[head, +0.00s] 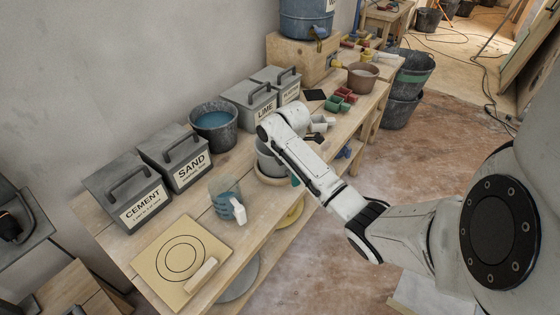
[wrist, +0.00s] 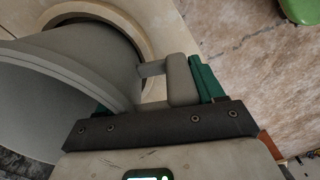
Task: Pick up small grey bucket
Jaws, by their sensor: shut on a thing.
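The small grey bucket (head: 266,157) stands in a round, pale wooden tray (head: 262,178) near the front edge of the workbench, partly hidden by my arm. In the wrist view the bucket (wrist: 95,60) fills the left side, with its blocky handle (wrist: 182,82) pointing right. My gripper (wrist: 155,92) is shut on the bucket at its handle side. One green finger lies against the handle's outer face; the other is mostly hidden by the bucket. In the head view only a teal bit of my gripper (head: 295,181) shows beside the bucket.
Left of it stand a measuring jug (head: 227,200) with blue liquid and a dark bucket (head: 213,127) of water. Lidded SAND (head: 176,157), CEMENT (head: 128,190) and LIME (head: 250,105) boxes line the wall. Small white cups (head: 320,124) stand behind my arm.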

